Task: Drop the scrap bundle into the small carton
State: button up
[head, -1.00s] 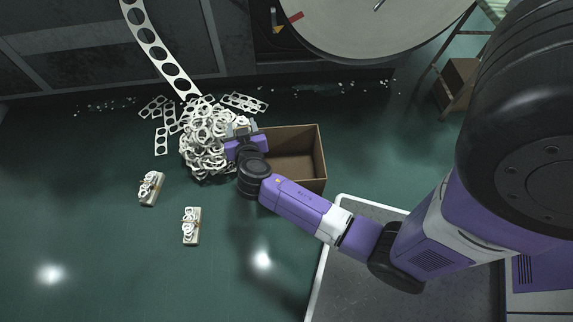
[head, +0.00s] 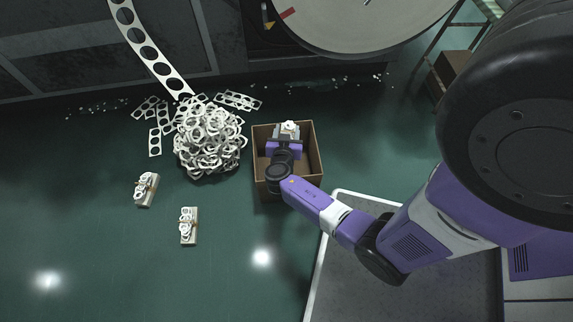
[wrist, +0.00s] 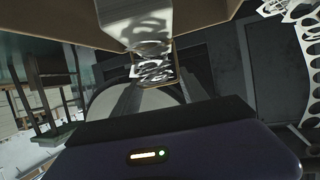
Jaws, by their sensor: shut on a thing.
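The small open brown carton (head: 309,158) stands on the green floor, right of the scrap heap. My gripper (head: 287,133) is over the carton's far half in the head view. It is shut on a scrap bundle (head: 290,127), a pale block with white ring scrap, which lies within the carton's outline from above. I cannot tell how high the bundle is above the carton's bottom. The wrist view also shows the held bundle (wrist: 153,70), with its white loops. My gripper and forearm hide part of the carton's inside.
A tangled heap of white ring scrap (head: 209,139) lies left of the carton. Two more bundles (head: 146,189) (head: 188,226) lie on the floor at the left. A perforated strip (head: 150,52) hangs down to the heap. A grey tray-like surface (head: 345,265) lies at the lower right.

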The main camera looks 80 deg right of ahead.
jog(key=shift+f+b, duration=0.9)
jog(key=shift+f, duration=0.8)
jog(key=o, duration=1.6)
jog(key=p+v, duration=0.2)
jog(key=v, duration=0.5)
jog(key=shift+a+r, duration=0.2)
jog(key=shift+a, duration=0.2)
